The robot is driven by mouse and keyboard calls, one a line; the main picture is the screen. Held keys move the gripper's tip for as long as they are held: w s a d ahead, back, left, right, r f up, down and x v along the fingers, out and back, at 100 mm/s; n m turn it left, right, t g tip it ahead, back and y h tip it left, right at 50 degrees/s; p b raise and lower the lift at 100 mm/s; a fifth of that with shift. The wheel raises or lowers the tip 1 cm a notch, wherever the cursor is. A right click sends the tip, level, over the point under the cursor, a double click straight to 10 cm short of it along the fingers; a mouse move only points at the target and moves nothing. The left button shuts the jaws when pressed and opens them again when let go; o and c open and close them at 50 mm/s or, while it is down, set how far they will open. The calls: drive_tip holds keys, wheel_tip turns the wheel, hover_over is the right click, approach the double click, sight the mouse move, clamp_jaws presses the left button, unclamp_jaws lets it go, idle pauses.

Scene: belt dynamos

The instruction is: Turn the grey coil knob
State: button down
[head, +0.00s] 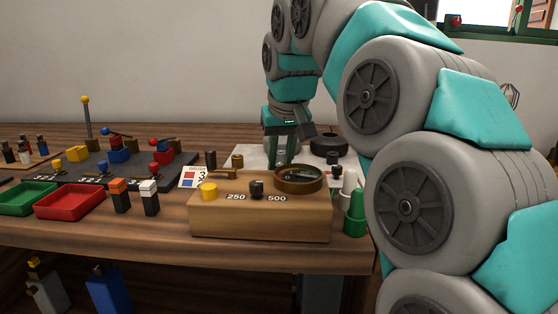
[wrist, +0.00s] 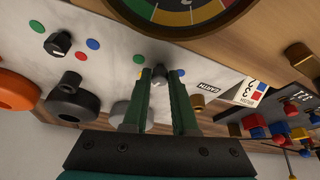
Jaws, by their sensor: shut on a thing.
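My gripper (head: 283,160) is low over a pale panel (head: 241,153) at the back of the bench. In the wrist view its two green fingers (wrist: 160,76) are shut on a small knob, the grey coil knob (wrist: 157,74), which is mostly hidden between them. A pale grey round coil (wrist: 127,113) lies just behind the fingers, partly covered by them. I cannot see which way the knob points. A green dot (wrist: 138,59) shows on the panel beside the fingers.
A black ring coil (head: 328,145) and an orange coil (wrist: 18,90) stand beside the grey one. Another dark knob (wrist: 58,43) sits among coloured dots. A wooden box (head: 260,217) with a round dial (head: 299,179) stands in front. Red (head: 70,202) and green trays lie left.

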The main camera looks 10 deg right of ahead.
drive_tip(key=n, duration=0.1)
drive_tip(key=n+y, duration=0.1)
drive_tip(key=n, duration=0.1)
drive_tip(key=n+y, duration=0.1)
drive_tip(key=n, duration=0.1)
drive_tip(key=shift+w+d, duration=0.1)
drive_tip(key=shift+d, duration=0.2)
drive_tip(key=n, duration=0.1)
drive_tip(key=n+y, duration=0.1)
drive_tip(key=n+g, duration=0.1)
drive_tip(key=n, duration=0.1)
drive_tip(key=shift+w+d, duration=0.15)
drive_tip(key=shift+d, duration=0.1)
drive_tip(key=shift+n+g+y, duration=0.3)
drive_tip(key=shift+n+g, duration=0.1)
drive_tip(key=shift+n, duration=0.5)
drive_tip(key=c, duration=0.7)
unclamp_jaws()
drive_tip(key=shift+a, duration=0.1)
